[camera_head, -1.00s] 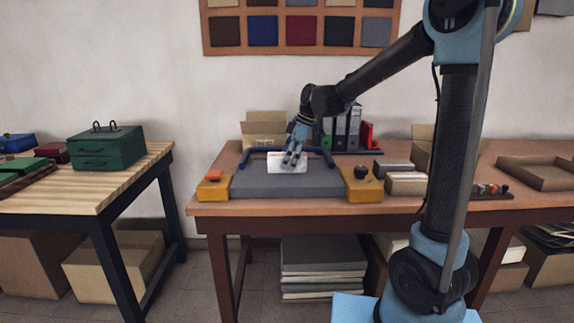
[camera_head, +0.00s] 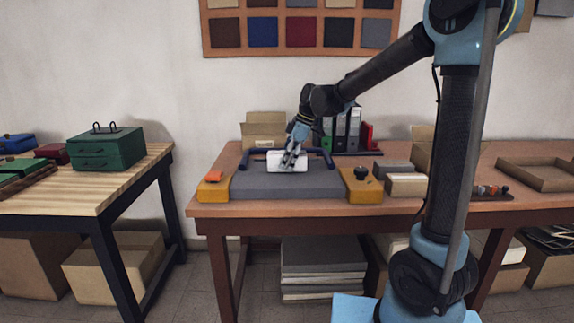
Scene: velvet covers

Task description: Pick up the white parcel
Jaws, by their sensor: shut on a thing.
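The white parcel (camera_head: 275,163) is a small white block at the back of the grey pad (camera_head: 290,185) on the brown table, in front of a dark blue bar frame (camera_head: 249,158). My gripper (camera_head: 290,163) reaches down from above right and is shut on the parcel. Its fingers cover part of the parcel's front. I cannot tell whether the parcel is clear of the pad.
Yellow blocks (camera_head: 213,187) flank the pad, the right one with a black knob (camera_head: 361,173). An open cardboard box (camera_head: 264,130) and several binders (camera_head: 347,128) stand behind. Small boxes (camera_head: 406,185) lie to the right. A wooden table (camera_head: 100,185) with a green case (camera_head: 106,148) stands left.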

